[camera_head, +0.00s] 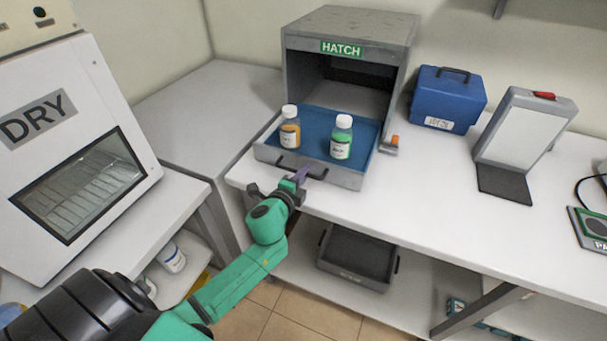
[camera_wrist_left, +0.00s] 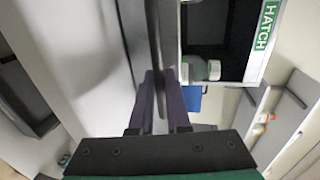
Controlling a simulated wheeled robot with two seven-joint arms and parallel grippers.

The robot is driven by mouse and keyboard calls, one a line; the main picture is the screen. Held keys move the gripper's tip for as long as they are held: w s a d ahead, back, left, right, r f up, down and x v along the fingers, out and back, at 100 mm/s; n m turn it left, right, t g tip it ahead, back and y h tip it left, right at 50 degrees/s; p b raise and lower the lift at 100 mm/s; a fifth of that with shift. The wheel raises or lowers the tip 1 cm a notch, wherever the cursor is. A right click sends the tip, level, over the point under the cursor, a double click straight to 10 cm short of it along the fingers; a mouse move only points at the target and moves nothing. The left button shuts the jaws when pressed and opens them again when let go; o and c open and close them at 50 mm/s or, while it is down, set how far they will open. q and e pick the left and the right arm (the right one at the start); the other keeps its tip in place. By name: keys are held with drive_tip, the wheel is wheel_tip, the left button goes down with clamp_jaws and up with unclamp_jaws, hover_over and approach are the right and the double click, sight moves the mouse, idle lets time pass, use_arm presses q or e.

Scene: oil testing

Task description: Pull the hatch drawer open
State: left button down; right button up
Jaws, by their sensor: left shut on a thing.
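The hatch (camera_head: 350,25) is a grey box with a green HATCH label on the worktop. Its blue-floored drawer (camera_head: 315,125) extends out of the front opening. Two white-capped bottles stand upright in the drawer, one with orange contents (camera_head: 290,130) and one with green contents (camera_head: 340,140). My left gripper (camera_head: 298,178) is at the dark drawer handle (camera_head: 288,168) on the front panel. In the left wrist view its purple fingers (camera_wrist_left: 160,100) are closed around the handle bar (camera_wrist_left: 155,45). My right gripper is not in view.
A DRY oven (camera_head: 75,140) stands on the left bench. A blue case (camera_head: 447,98) and a white-faced stand (camera_head: 525,130) are right of the hatch. A dark tray (camera_head: 355,265) sits on the lower shelf. The worktop front right of the drawer is clear.

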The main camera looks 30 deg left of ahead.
use_arm(q)
drive_tip(key=shift+w, duration=0.1)
drive_tip(key=c, duration=0.9)
unclamp_jaws()
drive_tip(key=b+v, duration=0.2)
drive_tip(key=v, duration=1.2)
drive_tip(key=shift+s+b, duration=0.3)
